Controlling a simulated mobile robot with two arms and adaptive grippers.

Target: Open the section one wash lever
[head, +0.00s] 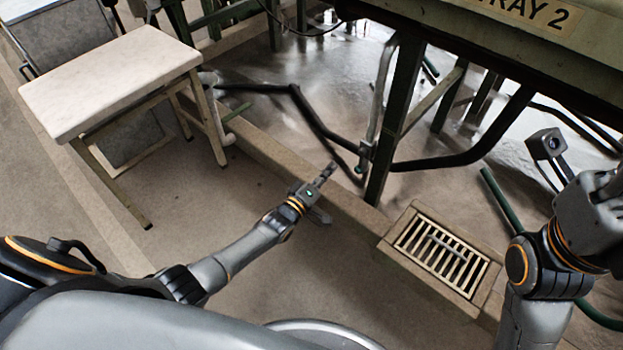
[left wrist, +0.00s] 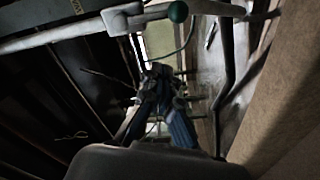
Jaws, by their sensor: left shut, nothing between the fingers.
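My left gripper (head: 328,172) is shut and empty. It reaches from the left to just beside a thin grey pipe (head: 378,100) that runs down along a dark green frame leg. A small teal-green fitting (head: 361,169) sits at the pipe's lower end, close to the fingertips; I cannot tell whether they touch. In the left wrist view the shut fingers (left wrist: 157,82) point away from the camera. A light grey bar with a round green knob (left wrist: 177,11) crosses above them, apart from them. I cannot tell for certain which part is the section one wash lever. My right gripper's fingers do not show clearly.
A frame with a sign reading "RAY 2" (head: 535,12) stands over a wet floor with black hoses (head: 470,157). A floor drain grate (head: 440,250) lies front right. A white-topped table (head: 110,80) stands at left. A low kerb (head: 270,150) edges the wet area.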

